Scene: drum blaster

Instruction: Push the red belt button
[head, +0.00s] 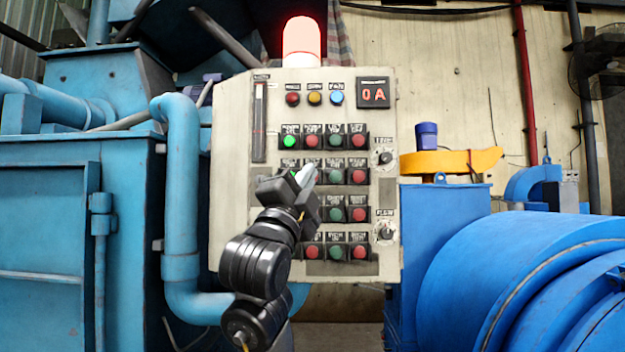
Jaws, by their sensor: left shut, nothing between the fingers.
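The grey control panel (230,200) faces me with rows of green and red push buttons under small labels. The labels are too small to read surely, so I cannot tell which red button is the belt one. My left gripper (306,175) is shut and empty, its tips in front of the left part of the second row. It hides the red button there and partly covers a lit green button beside it. It also hides the left part of the third row. I cannot tell whether the tips touch the panel. My right gripper is not in view.
A red lamp (301,42) glows on top of the panel. A display (374,93) reads 0A. Two knobs (385,158) (386,232) stick out at the panel's right side. Blue pipes (181,200) stand close at left, and a large blue drum (520,270) is at right.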

